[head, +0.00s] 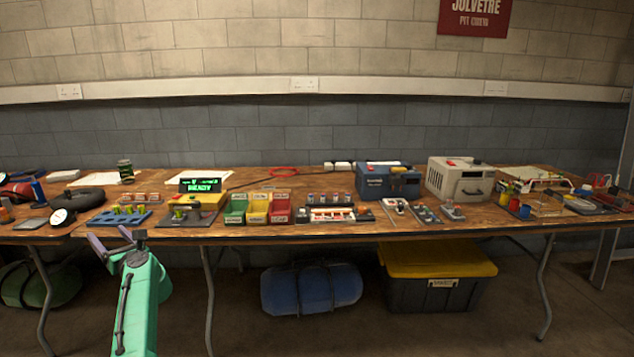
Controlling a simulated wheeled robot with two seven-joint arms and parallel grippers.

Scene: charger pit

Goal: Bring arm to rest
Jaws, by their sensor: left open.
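My left arm, in a green sleeve, comes up from the bottom left of the head view. Its left gripper (113,243) is open, with its fingers spread and nothing seen between them. It shows in front of the table's front edge, just below a blue tray (120,218) with green items. I cannot tell how far it is from the edge. My right gripper is not in view.
A long wooden table (345,222) spans the view. It bears a green-lit display (200,186), green, yellow and red bins (257,209), a blue case (388,182) and a grey case (460,180). Below are a blue bag (311,289) and a yellow-lidded crate (437,262).

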